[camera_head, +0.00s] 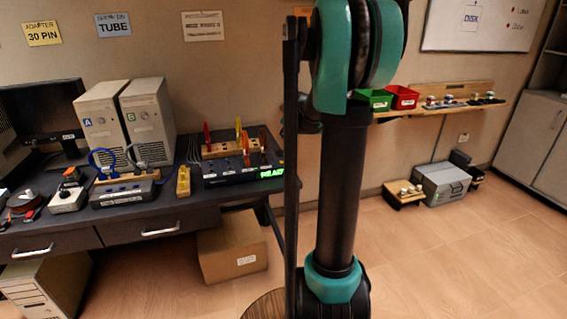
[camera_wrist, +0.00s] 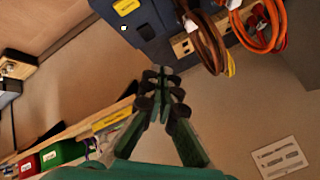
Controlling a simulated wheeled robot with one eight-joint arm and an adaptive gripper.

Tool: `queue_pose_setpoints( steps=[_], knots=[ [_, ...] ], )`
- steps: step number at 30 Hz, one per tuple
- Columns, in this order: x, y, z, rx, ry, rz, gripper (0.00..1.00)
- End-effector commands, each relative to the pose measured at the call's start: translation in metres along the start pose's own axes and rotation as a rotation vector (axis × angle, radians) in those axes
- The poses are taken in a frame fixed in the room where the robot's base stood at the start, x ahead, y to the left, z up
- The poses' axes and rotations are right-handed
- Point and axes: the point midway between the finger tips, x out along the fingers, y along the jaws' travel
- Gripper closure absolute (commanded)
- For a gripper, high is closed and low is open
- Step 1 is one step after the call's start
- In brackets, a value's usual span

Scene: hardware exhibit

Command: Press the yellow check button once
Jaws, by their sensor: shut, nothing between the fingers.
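In the head view my arm stands in the middle and hides part of the scene; my gripper does not show there.
The dark desk (camera_head: 160,211) holds two computer towers (camera_head: 125,115) and a monitor. A cardboard box (camera_head: 230,253) lies beneath. Green (camera_head: 373,99) and red (camera_head: 404,97) bins sit on a wall shelf. Orange cables (camera_wrist: 266,28) hang close to my gripper.

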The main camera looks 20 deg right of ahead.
Motion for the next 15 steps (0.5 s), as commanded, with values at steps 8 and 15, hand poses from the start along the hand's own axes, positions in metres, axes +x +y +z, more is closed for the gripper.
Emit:
queue_pose_setpoints(
  steps=[8, 15],
  knots=[
    [0.0001, -0.0001, -0.0001, 0.000, 0.000, 0.000, 1.00],
    [0.0078, 0.0054, 0.0055, 0.000, 0.000, 0.000, 1.00]
  ],
)
